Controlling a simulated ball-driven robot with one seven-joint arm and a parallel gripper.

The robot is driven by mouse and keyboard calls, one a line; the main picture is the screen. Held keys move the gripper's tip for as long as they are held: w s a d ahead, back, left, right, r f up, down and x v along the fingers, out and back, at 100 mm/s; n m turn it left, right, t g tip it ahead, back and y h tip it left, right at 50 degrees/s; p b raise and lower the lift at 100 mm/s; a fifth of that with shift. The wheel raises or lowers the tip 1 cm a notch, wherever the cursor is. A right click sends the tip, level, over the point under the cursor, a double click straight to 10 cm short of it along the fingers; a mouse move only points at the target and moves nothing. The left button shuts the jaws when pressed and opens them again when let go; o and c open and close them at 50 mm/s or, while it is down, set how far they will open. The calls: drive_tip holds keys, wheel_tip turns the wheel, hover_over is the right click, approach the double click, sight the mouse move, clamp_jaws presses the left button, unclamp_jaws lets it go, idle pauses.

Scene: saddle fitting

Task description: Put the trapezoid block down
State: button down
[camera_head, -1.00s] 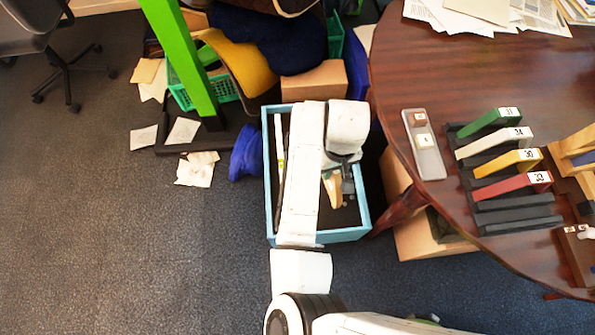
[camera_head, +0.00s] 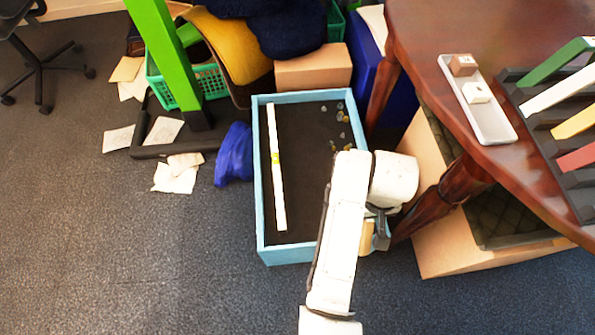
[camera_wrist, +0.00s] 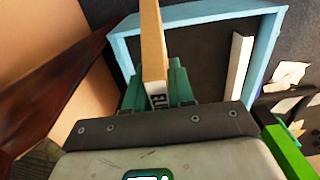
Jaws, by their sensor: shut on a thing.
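The trapezoid block (camera_head: 367,237) is a pale wooden piece, partly hidden behind my arm in the head view. In the wrist view the block (camera_wrist: 152,45) stands out lengthwise from between the jaws, with a printed label near its gripped end. My gripper (camera_wrist: 158,88) is shut on it. In the head view my gripper (camera_head: 379,236) is by the front right corner of a light blue box (camera_head: 258,185). The block overlaps the box's rim in the wrist view; its height above the rim is hard to tell.
Inside the dark-floored box lie a long white strip (camera_head: 276,170) and several small pebbles (camera_head: 341,117). The round table (camera_head: 430,60) stands at right, with a white tray (camera_head: 480,100) and a slotted rack (camera_head: 545,140). A cardboard box (camera_head: 455,245) sits below it.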

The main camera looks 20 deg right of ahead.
drive_tip(key=shift+d+f+b, duration=0.1)
drive_tip(key=shift+f+b, duration=0.25)
drive_tip(key=shift+f, duration=0.25)
drive_tip(key=w+a+f+b, duration=0.3)
drive_tip(key=w+f+b, duration=0.5)
drive_tip(key=w+f, duration=0.4)
drive_tip(key=shift+w+f+b, duration=0.35)
drive_tip(key=shift+w+b, duration=0.05)
drive_tip(key=shift+w, duration=0.25)
drive_tip(key=c, duration=1)
unclamp_jaws()
drive_tip(key=shift+f, duration=0.15)
drive_tip(key=shift+o, duration=0.2)
